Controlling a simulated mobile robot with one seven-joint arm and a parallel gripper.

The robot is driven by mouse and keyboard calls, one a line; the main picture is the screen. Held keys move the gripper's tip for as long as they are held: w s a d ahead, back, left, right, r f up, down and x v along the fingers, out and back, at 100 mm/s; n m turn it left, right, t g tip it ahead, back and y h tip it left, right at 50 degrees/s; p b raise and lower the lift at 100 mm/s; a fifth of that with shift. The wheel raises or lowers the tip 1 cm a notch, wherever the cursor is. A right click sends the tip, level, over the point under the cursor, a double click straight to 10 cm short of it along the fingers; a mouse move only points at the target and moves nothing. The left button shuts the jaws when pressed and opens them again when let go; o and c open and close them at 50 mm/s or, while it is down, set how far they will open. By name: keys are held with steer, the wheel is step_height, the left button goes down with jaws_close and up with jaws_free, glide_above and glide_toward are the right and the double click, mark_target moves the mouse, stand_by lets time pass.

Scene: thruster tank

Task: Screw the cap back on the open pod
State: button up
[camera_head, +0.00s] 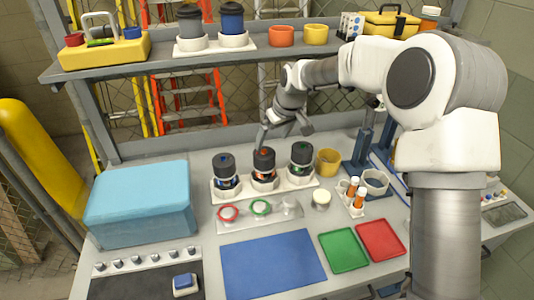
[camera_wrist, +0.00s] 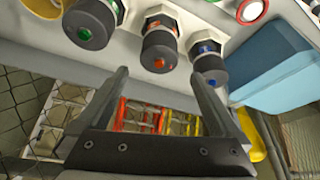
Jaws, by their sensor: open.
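Three pods stand in a row in a white rack (camera_head: 277,190): one with a blue-marked dark top (camera_head: 225,170), one with a red-orange-marked top (camera_head: 264,164) and one with a green-marked top (camera_head: 301,160). All three show dark tops; I cannot tell which pod is open. My gripper (camera_head: 285,134) is open and empty, above and behind the middle pod. In the wrist view my gripper (camera_wrist: 158,77) has its fingers apart, with the middle pod (camera_wrist: 160,46) beyond the gap, the green-marked pod (camera_wrist: 92,25) to the left and the blue-marked pod (camera_wrist: 209,68) to the right.
In front of the rack, a pale holder (camera_head: 250,221) carries a red ring (camera_head: 228,212) and a green ring (camera_head: 261,207). A white round piece (camera_head: 321,198) and yellow cup (camera_head: 328,162) stand right. A blue box (camera_head: 138,204) stands left. The blue mat (camera_head: 273,263) is clear.

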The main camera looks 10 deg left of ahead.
mark_target(266, 155)
steer(key=x, duration=1)
steer(key=shift+f, duration=0.2)
steer(key=shift+c, duration=0.3)
steer(key=c, duration=0.9)
steer(key=o, duration=0.6)
steer(key=c, duration=0.6)
